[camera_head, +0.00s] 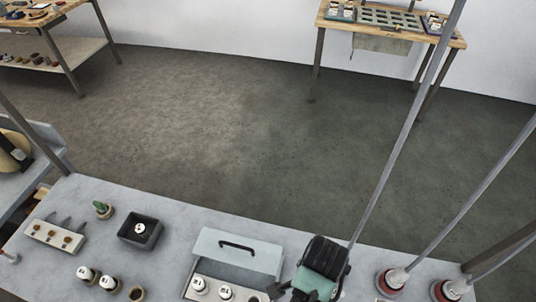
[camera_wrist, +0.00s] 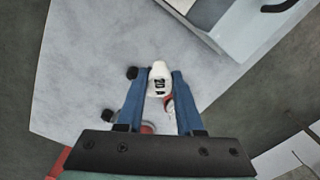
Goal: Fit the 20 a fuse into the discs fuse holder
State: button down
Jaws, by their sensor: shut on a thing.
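My gripper (camera_wrist: 157,98) shows in the wrist view with its two blue fingers around a white fuse (camera_wrist: 159,82) with a dark label, perhaps the 20 A one. Its marking is too small to read surely. A red and white round thing (camera_wrist: 168,104) shows just below the fuse, partly hidden. In the head view the green and black end of my arm (camera_head: 320,268) is over the bench's front edge, right of a grey lidded box (camera_head: 237,250). The held fuse is not clear there. I cannot tell which fitting is the discs fuse holder.
A black tray (camera_head: 124,230) holds a white fuse. Red and white round bases (camera_head: 389,284) with slanting rods stand on the right.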

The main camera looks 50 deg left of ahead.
jog(key=s+a+m+p, duration=0.6)
jog(key=s+a+m, duration=0.1)
jog(key=s+a, duration=0.1)
jog(key=shift+s+a+m, duration=0.3)
jog(key=shift+s+m, duration=0.1)
jog(key=shift+s, duration=0.15)
jog(key=shift+r, duration=0.25)
jog(key=shift+f+b, duration=1.55)
jog(key=shift+f, duration=1.05)
jog(key=shift+f+b, duration=0.9)
jog(key=shift+f, duration=1.1)
jog(key=shift+c, duration=2.3)
grip_release()
jog(key=shift+r, duration=0.15)
notch_tip(320, 180, up, 13)
jog(key=b, duration=0.1)
